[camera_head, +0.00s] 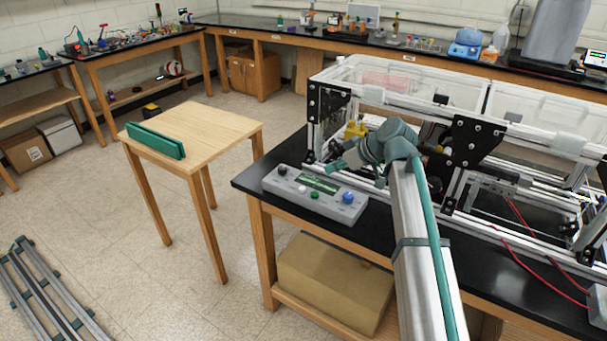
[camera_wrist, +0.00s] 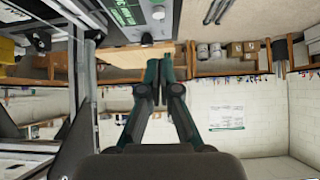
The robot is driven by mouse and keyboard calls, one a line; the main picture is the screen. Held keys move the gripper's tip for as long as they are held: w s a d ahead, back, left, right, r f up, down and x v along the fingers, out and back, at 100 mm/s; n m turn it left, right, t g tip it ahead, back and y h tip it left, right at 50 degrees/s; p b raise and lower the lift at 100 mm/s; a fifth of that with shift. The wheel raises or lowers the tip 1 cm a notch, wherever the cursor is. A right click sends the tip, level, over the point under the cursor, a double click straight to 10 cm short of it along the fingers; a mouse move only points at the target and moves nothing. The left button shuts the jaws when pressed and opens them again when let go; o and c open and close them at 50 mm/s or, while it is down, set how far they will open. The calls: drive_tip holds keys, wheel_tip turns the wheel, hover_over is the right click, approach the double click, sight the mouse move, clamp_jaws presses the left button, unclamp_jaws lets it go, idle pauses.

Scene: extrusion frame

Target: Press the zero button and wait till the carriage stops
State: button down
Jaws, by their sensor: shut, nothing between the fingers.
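The grey control box (camera_head: 262,180) sits on the front left corner of the black bench, with a green display (camera_head: 320,183). On it are a black knob (camera_head: 282,170), a white button (camera_head: 301,189), a green button (camera_head: 314,195) and a blue knob (camera_head: 347,198). The button labels are too small to read. My gripper (camera_head: 338,166) is just behind the box, apart from the buttons as far as I can tell. In the wrist view my gripper (camera_wrist: 160,64) is shut and empty, with part of the box (camera_wrist: 128,32) beyond its tips. I cannot clearly pick out the carriage.
The aluminium extrusion frame (camera_head: 460,195) with black plates stands right behind the box, close to my arm. Red cables (camera_head: 525,262) cross the bench at right.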

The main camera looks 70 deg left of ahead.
drive_tip(key=shift+s+a+r+n, duration=0.15)
drive_tip(key=shift+s+a+r, duration=0.2)
drive_tip(key=shift+a, duration=0.25)
drive_tip(key=shift+s+a+r+n, duration=0.15)
drive_tip(key=shift+s+a+r, duration=0.15)
drive_tip(key=shift+a, duration=0.3)
drive_tip(key=p, duration=0.4)
hover_over(304, 189)
wheel_tip(304, 189, down, 7)
drive_tip(key=shift+a+f, duration=0.1)
drive_tip(key=f, duration=0.1)
drive_tip(key=f+p, duration=0.1)
drive_tip(key=f, duration=0.1)
drive_tip(key=shift+d, duration=0.2)
drive_tip(key=shift+f, duration=0.45)
drive_tip(key=shift+f, duration=0.1)
